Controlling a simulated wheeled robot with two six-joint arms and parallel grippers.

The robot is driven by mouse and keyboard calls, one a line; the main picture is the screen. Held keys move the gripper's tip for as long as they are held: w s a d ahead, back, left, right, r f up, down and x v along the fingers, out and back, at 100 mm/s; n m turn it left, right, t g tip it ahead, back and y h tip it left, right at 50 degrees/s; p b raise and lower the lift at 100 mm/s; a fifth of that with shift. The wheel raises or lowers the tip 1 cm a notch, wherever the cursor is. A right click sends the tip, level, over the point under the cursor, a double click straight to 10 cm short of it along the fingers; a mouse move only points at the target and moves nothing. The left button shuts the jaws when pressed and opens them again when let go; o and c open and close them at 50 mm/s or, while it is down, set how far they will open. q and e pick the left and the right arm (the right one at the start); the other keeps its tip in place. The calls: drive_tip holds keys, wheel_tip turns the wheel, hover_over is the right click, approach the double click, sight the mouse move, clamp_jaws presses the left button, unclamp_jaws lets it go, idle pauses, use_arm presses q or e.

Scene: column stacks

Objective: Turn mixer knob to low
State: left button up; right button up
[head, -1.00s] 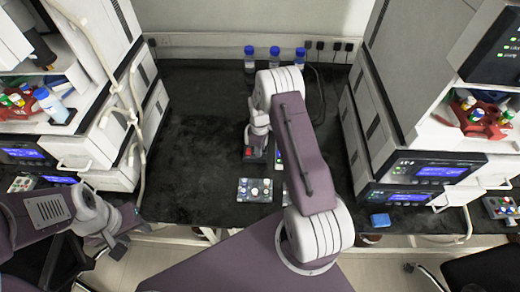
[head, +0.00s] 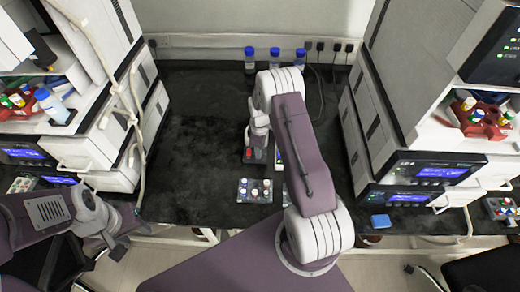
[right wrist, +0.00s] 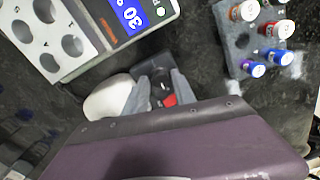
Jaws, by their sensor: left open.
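The mixer (head: 247,158) is a small dark unit with a red part on its front. It stands on the black bench, mostly covered by my right arm in the head view. In the right wrist view a dark mixer part with red (right wrist: 169,100) shows between the two grey fingers of my right gripper (right wrist: 155,93). Whether the fingers press on it or only flank it cannot be told. My right gripper also shows in the head view (head: 259,147), pointing down at the mixer. My left gripper (head: 118,248) is open and empty, low at the left, away from the mixer.
A white device with a blue display (right wrist: 130,15) stands close beside the mixer. A grey rack with several coloured-cap vials (head: 255,190) is in front. Blue-capped bottles (head: 274,60) stand at the back. Instrument stacks flank both sides. The bench's left middle is clear.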

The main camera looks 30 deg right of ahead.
drive_tip(key=shift+r, duration=0.1)
wheel_tip(320, 180, up, 9)
drive_tip(key=shift+b, duration=0.45)
